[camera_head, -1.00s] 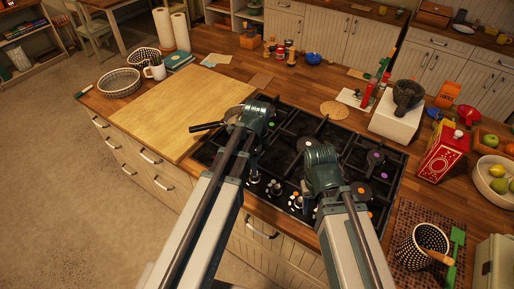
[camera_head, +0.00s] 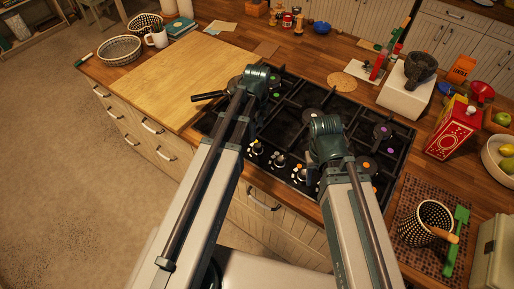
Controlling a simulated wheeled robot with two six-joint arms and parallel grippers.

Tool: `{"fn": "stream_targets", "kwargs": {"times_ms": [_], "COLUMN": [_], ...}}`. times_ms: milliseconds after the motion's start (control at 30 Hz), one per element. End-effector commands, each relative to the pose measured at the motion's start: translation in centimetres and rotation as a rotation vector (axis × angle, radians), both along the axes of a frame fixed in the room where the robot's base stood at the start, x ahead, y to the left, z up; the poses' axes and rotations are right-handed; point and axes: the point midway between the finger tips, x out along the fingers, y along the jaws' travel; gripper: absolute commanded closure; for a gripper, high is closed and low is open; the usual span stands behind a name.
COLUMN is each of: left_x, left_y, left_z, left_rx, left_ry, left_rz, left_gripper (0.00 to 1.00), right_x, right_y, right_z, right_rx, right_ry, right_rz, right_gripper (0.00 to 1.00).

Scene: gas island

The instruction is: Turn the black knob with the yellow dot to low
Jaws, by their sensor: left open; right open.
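A black gas hob (camera_head: 290,118) is set into the wooden island counter. A row of small knobs (camera_head: 279,161) with pale parts runs along its front edge, between my two arms. Small coloured dots show near the knobs and burners, but I cannot tell for sure which knob has the yellow dot. Part of the row is hidden behind my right arm. My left gripper (camera_head: 254,84) is over the hob's left back part, and my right gripper (camera_head: 326,128) is over its middle right. Their fingers are mostly hidden by the wrists. Both are open, with nothing visible in them.
A pan with a black handle (camera_head: 208,96) is at the hob's left, beside a wooden board (camera_head: 170,80). A mortar (camera_head: 420,66) on a white block, a red tin (camera_head: 453,130) and a dotted pot (camera_head: 430,222) stand to the right. Open floor lies left.

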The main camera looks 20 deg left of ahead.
Motion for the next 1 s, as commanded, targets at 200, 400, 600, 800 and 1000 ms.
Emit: {"fn": "stream_targets", "kwargs": {"times_ms": [200, 400, 600, 800, 1000], "left_x": [0.0, 0.0, 0.0, 0.0, 0.0], "left_y": [0.0, 0.0, 0.0, 0.0, 0.0], "left_z": [-4.0, -6.9, -9.0, -9.4, -9.3], "left_rx": [0.000, 0.000, 0.000, 0.000, 0.000], "left_ry": [0.000, 0.000, 0.000, 0.000, 0.000], "left_rz": [0.000, 0.000, 0.000, 0.000, 0.000], "left_gripper": [0.26, 0.26, 0.26, 0.26, 0.26], "right_x": [0.0, 0.0, 0.0, 0.0, 0.0], "right_y": [0.0, 0.0, 0.0, 0.0, 0.0], "right_z": [-4.0, -6.9, -9.0, -9.4, -9.3], "right_rx": [-0.001, -0.001, -0.001, -0.001, -0.001], "right_ry": [0.000, 0.000, 0.000, 0.000, 0.000], "right_rz": [0.006, 0.006, 0.005, 0.005, 0.005], "right_gripper": [0.50, 0.50, 0.50, 0.50, 0.50]}}
